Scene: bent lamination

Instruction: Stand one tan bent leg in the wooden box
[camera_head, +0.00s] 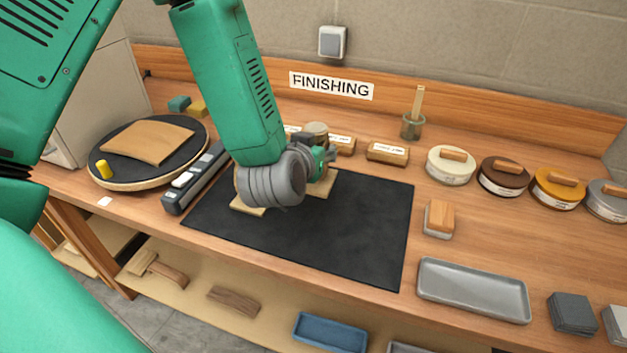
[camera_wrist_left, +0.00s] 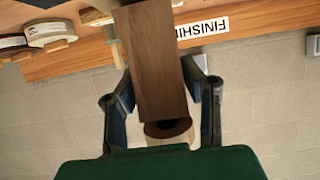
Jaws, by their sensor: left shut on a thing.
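My left gripper (camera_head: 318,160) is low over the black mat in the head view, mostly hidden behind its grey wrist. In the left wrist view its two fingers (camera_wrist_left: 160,85) are shut on a brown wooden piece (camera_wrist_left: 152,55), one finger on each side. A round, tan-rimmed thing with a dark middle (camera_wrist_left: 168,131) shows at the end of that piece. Pale tan wood (camera_head: 248,204) shows on the mat beside my wrist, mostly covered; I cannot tell its whole shape. I cannot make out the wooden box for certain. My right gripper is not in view.
A tan curved sheet (camera_head: 150,139) lies on the round black-topped turntable (camera_head: 112,181). Several round tins stand at the back right. A grey tray (camera_head: 474,291) and a sanding block (camera_head: 439,218) lie right of the mat. The mat's front part (camera_head: 330,255) is clear.

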